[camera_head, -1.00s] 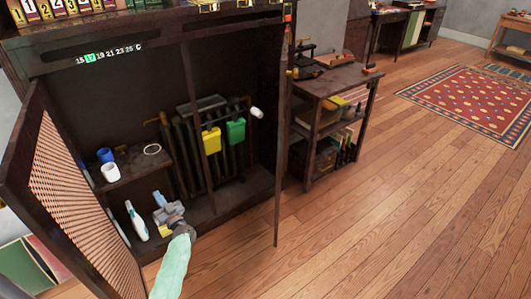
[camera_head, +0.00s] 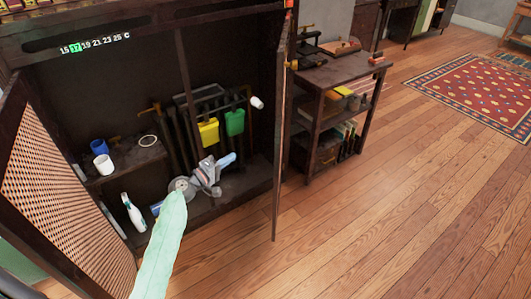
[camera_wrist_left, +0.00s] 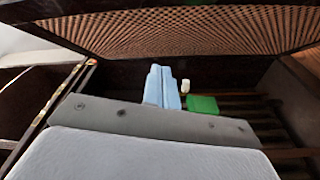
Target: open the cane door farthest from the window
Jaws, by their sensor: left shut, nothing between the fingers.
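The dark cabinet has two cane doors, and both stand open. The left cane door (camera_head: 52,185) swings out at the left with its lattice showing. The right cane door (camera_head: 279,135) is seen almost edge-on; a cane panel (camera_wrist_left: 175,30) also spans the top of the left wrist view. My left gripper (camera_head: 229,159) is in the cabinet opening between the doors, shut and empty, its blue fingers pointing right towards the right door. The fingers show in the left wrist view (camera_wrist_left: 162,85), below the cane panel; contact cannot be told. My right gripper is out of view. No window shows.
Inside are radiator pipes with a yellow tag (camera_head: 208,132) and a green tag (camera_head: 235,122). A side table (camera_head: 335,72) is right of the cabinet.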

